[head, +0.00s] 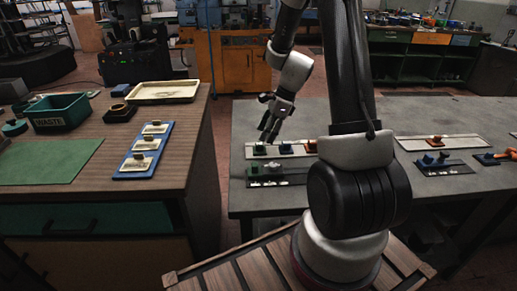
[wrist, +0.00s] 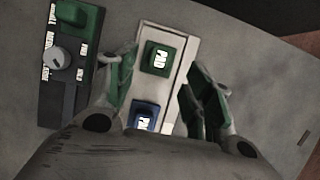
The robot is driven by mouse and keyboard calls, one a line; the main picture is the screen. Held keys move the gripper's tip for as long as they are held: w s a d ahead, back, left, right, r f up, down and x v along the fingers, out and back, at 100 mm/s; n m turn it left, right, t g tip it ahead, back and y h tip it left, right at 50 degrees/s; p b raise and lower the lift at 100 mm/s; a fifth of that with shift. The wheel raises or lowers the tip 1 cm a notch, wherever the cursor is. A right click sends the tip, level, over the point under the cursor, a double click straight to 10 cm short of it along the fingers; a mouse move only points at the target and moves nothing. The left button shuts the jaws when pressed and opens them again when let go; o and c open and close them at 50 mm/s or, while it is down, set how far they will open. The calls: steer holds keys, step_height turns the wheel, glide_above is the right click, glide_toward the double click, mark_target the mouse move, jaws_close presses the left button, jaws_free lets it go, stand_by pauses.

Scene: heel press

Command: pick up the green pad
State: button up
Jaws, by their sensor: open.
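The green pad (wrist: 160,58), a squarish block with a white "PAD" label, sits on a narrow white tray (wrist: 168,31) in the wrist view. In the head view the green pad (head: 260,149) is at the left end of that tray, just below my gripper (head: 269,130). In the wrist view my gripper (wrist: 159,65) is open, with one finger on each side of the green pad and space between.
A dark tray (wrist: 47,100) with a green block (wrist: 78,15) and a grey knob lies left of the white tray. The grey table (head: 236,200) has bare room around them. A second bench at left holds a waste bin (head: 58,113) and a blue tray (head: 160,137).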

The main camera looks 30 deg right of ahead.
mark_target(260, 143)
steer(key=x, duration=0.5)
steer(key=shift+a, duration=0.1)
steer(key=c, duration=1.1)
